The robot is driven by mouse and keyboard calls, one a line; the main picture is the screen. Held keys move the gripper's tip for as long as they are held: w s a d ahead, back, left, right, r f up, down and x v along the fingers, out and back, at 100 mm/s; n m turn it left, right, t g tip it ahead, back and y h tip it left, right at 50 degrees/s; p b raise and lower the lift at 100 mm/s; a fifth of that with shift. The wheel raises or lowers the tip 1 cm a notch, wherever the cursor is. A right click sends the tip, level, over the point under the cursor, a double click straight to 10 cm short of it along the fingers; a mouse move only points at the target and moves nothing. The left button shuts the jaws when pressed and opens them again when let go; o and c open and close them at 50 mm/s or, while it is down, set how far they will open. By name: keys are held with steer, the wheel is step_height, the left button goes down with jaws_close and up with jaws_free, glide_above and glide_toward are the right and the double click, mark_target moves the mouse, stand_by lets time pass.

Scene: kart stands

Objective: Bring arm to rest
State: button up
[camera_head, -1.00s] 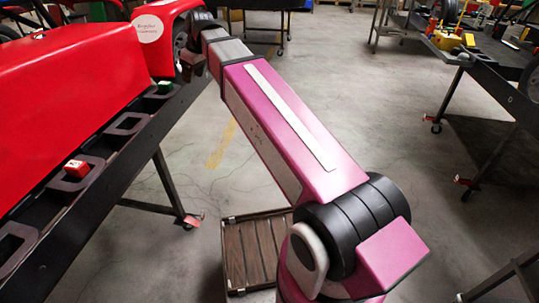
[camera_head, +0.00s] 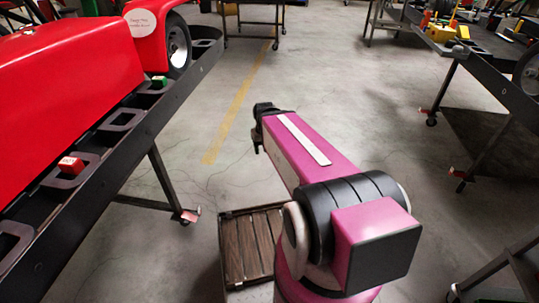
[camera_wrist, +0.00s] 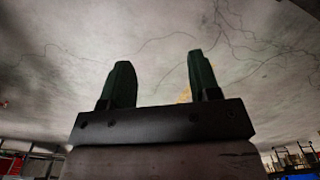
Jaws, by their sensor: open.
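My arm shows in the head view as a magenta link with a white strip, folded back over the open floor. Its far end, at a black joint, hides most of my gripper in that view. In the wrist view my gripper (camera_wrist: 160,84) is open, with two dark green fingers apart and nothing between them. Bare concrete floor (camera_wrist: 70,60) lies beyond the fingers.
A red kart (camera_head: 70,75) rests on a black stand (camera_head: 110,150) at the left. A red cube (camera_head: 70,165) and a green cube (camera_head: 159,82) sit on its edge. Another stand (camera_head: 490,85) with colourful items is at the right. A wooden-slatted crate (camera_head: 229,250) is on the floor. The middle aisle is clear.

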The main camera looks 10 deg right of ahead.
steer(key=shift+s+d+f+m, duration=0.4)
steer(key=shift+s+d+f, duration=0.55)
steer(key=shift+f, duration=0.2)
stand_by(0.4)
